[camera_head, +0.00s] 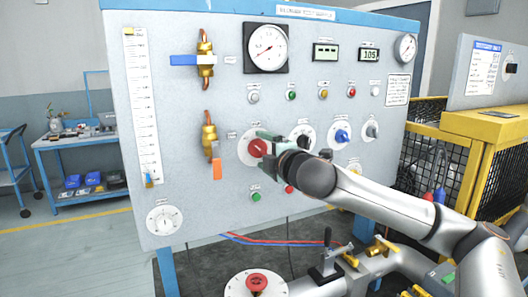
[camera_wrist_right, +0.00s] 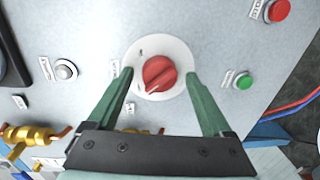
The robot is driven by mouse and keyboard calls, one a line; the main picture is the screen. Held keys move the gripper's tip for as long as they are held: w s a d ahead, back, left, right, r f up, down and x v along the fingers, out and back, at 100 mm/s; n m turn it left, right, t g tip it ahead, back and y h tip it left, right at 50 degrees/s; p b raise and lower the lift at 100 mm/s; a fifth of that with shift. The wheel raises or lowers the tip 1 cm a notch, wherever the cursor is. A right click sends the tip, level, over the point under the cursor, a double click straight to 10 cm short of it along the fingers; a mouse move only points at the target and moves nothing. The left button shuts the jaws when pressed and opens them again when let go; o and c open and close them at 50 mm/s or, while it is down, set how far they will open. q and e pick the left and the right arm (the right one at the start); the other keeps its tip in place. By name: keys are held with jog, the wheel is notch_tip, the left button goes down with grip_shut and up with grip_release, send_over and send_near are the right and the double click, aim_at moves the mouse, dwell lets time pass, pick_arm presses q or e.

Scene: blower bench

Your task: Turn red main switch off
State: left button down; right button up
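The red main switch (camera_head: 256,148) is a red rotary knob on a round white plate on the grey panel. It also shows in the right wrist view (camera_wrist_right: 158,73), its raised grip slanting from upper right to lower left. The plate's marks are too small to read. My right gripper (camera_head: 268,151) is at the switch, partly covering its right side. In the right wrist view the two green fingers of the right gripper (camera_wrist_right: 161,76) stand apart on either side of the knob, with a visible gap to it on both sides. My left gripper does not show.
Black (camera_head: 302,137) and blue (camera_head: 341,135) knobs sit right of the switch. A brass valve with an orange handle (camera_head: 216,168) is close on its left. A green button (camera_head: 256,196) is below.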

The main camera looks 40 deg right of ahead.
jog(key=shift+s+a+b, duration=0.1)
jog(key=shift+s+b, duration=0.2)
jog(key=shift+s, duration=0.15)
jog(key=b+v, duration=0.5)
jog(key=v, duration=0.6)
jog(key=shift+s+b, duration=0.3)
jog(key=shift+s, duration=0.05)
jog(key=shift+a+r, duration=0.1)
jog(key=shift+a, duration=0.05)
